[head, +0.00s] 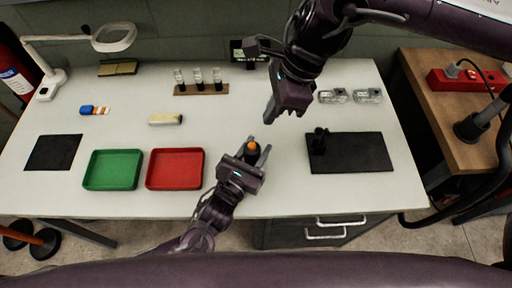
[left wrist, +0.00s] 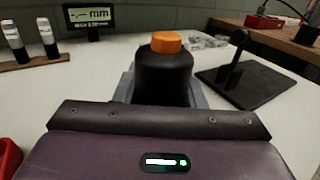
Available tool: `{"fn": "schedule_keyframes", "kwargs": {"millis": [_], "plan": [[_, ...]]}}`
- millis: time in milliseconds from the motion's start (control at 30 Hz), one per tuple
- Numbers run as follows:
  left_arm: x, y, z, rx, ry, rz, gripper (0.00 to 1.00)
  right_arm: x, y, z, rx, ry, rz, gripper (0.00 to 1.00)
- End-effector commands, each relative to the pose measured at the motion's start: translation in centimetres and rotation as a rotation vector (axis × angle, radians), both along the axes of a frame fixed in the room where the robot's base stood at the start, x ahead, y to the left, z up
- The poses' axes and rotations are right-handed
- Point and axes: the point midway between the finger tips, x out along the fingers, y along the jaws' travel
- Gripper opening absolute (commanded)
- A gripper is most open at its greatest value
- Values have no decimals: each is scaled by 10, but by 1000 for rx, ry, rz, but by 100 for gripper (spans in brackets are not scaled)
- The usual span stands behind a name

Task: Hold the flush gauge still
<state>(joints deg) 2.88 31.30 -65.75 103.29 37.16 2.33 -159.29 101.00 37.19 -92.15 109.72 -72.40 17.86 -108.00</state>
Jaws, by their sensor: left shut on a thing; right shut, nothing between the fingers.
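The flush gauge is a black cylinder with an orange top (head: 253,147). It also shows large in the left wrist view (left wrist: 164,78), upright, with its lower end hidden behind my gripper's body. My left gripper (head: 258,153) is shut on it, a finger on either side, over the front middle of the table. My right gripper (head: 271,115) is shut and empty, above and behind the gauge in the head view, pointing down. A small display reading "-.-- mm" (left wrist: 90,16) stands at the back of the table.
A red tray (head: 175,187) and a green tray (head: 112,187) lie left of my left gripper. A dark mat (head: 365,155) with a black upright tool (head: 319,141) lies right. A rack of several vials (head: 201,90) and clear plastic boxes (head: 368,96) stand farther back.

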Motion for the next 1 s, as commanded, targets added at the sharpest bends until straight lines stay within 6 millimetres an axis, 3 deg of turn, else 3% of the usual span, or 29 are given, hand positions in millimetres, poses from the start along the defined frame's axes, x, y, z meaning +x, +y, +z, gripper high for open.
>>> {"fn": "schedule_keyframes", "kwargs": {"millis": [667, 867, 1000], "plan": [[0, 0, 0, 0, 0, 0, 5, -2, 2, -3, 3, -16, 0, 0], [0, 0, 0, 0, 0, 0, 5, -11, 17, -14, 44, -161, -27, 0], [0, 0, 0, 0, 0, 0, 5, -15, 28, -10, 106, -313, -88, 0]]}}
